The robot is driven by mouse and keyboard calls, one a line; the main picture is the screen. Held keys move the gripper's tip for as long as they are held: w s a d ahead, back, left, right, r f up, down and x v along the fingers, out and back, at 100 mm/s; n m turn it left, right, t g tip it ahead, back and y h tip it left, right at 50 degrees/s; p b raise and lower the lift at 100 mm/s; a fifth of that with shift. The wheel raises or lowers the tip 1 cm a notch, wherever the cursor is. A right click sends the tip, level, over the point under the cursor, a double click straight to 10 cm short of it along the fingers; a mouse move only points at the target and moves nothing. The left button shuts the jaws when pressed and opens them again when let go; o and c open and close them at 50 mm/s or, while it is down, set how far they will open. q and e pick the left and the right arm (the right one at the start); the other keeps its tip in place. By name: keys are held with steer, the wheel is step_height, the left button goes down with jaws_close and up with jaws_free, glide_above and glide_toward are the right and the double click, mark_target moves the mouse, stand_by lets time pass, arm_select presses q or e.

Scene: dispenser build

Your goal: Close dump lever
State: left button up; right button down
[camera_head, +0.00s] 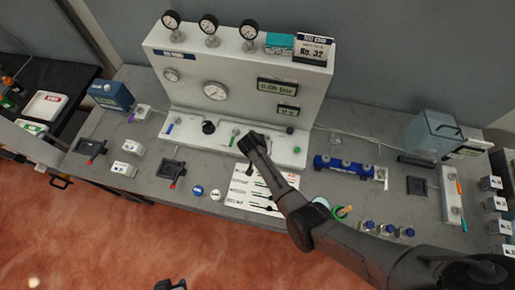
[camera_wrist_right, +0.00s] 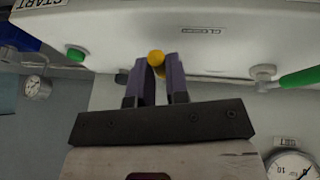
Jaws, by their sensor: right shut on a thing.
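My right gripper (camera_head: 248,142) reaches over the front ledge of the white dispenser panel (camera_head: 160,132). In the right wrist view its two fingers (camera_wrist_right: 160,70) are closed on a small yellow knob (camera_wrist_right: 155,58), which I take to be the dump lever's end. The rest of that lever is hidden behind the fingers. A label that seems to read "CLOSED" (camera_wrist_right: 205,30) is on the white ledge near it. A green-handled lever (camera_wrist_right: 300,77) sits to the right in the wrist view. A dark part at the bottom edge of the head view seems to be my left gripper (camera_head: 171,286); its fingers are unclear.
The panel carries gauges (camera_head: 215,91) and a display (camera_head: 277,87). A green button (camera_head: 297,150) is on the ledge to the right. A white card (camera_head: 240,190) lies in front.

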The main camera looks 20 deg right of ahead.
arm_select(q)
steer(key=shift+s+a, duration=0.1)
steer(key=shift+a, duration=0.2)
arm_select(e)
steer(key=shift+f, duration=0.1)
steer(key=c, duration=1.1)
jaws_free()
arm_select(q)
steer(key=shift+d, duration=0.1)
steer(key=shift+d+r, duration=0.1)
arm_select(e)
steer(key=shift+a+r+p, duration=0.2)
steer(key=shift+r+p, duration=0.35)
arm_select(q)
step_height(320, 180, up, 7)
steer(key=p, duration=0.6)
steer(key=shift+a, duration=0.2)
arm_select(e)
steer(key=v, duration=0.6)
steer(key=shift+r, duration=0.2)
arm_select(q)
steer(key=shift+d, duration=0.2)
arm_select(e)
steer(key=shift+s+a, duration=0.1)
steer(key=shift+a, duration=0.05)
